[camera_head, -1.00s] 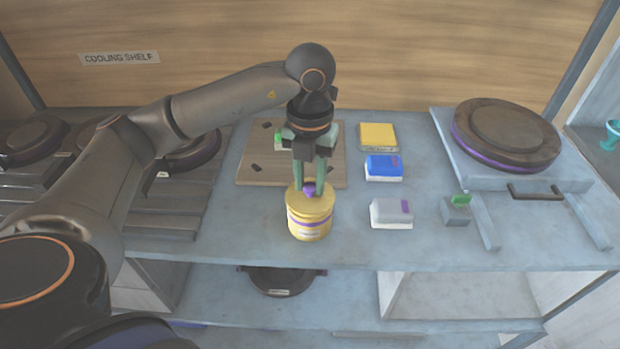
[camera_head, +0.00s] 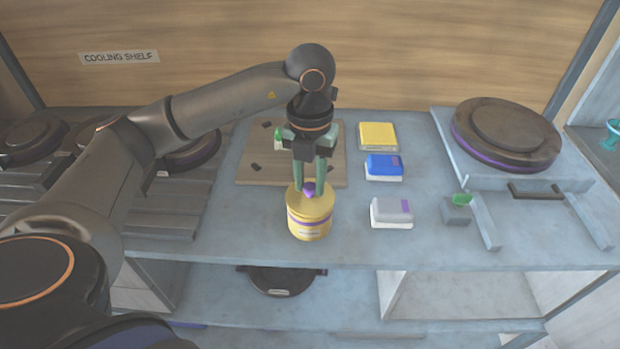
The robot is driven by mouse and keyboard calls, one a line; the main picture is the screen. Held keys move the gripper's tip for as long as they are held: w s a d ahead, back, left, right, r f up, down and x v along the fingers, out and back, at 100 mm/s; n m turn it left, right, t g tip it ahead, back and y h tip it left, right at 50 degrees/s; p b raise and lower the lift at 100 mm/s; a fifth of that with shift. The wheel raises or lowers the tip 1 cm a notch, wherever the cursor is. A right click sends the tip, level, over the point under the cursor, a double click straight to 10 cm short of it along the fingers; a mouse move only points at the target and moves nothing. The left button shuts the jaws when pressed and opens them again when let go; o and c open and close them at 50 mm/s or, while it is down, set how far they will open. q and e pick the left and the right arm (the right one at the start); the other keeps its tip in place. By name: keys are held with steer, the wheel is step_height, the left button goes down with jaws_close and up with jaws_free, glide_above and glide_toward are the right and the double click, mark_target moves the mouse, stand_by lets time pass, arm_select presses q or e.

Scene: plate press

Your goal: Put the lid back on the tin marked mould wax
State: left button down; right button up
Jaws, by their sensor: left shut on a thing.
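A round yellow tin (camera_head: 309,226) with a purple band and a small label stands upright near the front edge of the bench. The label is too small to read. A yellow lid (camera_head: 318,201) with a purple knob (camera_head: 308,188) is on top of the tin; I see no clear gap between them. My left gripper (camera_head: 310,187) points straight down over the tin, its green fingers shut on the lid's knob. My right gripper is not in view.
Behind the tin lies a wooden board (camera_head: 250,172). To the right are a yellow block (camera_head: 378,135), a blue block (camera_head: 384,165) and a grey block (camera_head: 390,210). A dark round plate (camera_head: 507,132) sits further right. The bench's front edge is close.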

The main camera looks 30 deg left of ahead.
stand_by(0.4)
arm_select(q)
steer(key=shift+c, duration=0.2)
jaws_free()
stand_by(0.4)
steer(key=shift+r+p, duration=2.55)
steer(key=shift+r, duration=1)
steer(key=shift+c, duration=0.2)
jaws_close()
